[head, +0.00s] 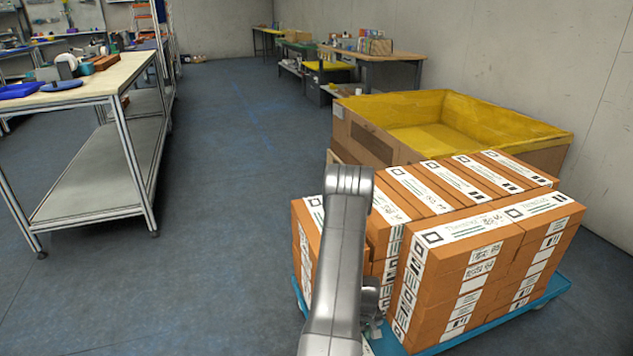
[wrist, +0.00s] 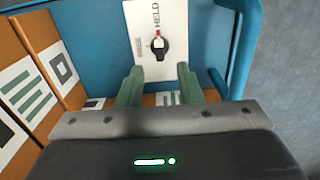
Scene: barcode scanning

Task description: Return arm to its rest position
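My arm (head: 343,240) reaches up from the bottom of the head view and bends at a rounded joint in front of stacked orange boxes (head: 465,268). The boxes carry white barcode labels and stand on a blue cart (head: 545,290). My gripper is mostly hidden behind my arm in the head view. In the wrist view my gripper (wrist: 160,72) shows two green fingers set apart with nothing visibly clasped between them.
Orange boxes (wrist: 18,75) stand close at the left in the wrist view. A large bin with a yellow lining (head: 430,138) is behind the stack. A metal-framed workbench (head: 105,85) stands at the left. The blue-grey floor (head: 215,200) between is clear.

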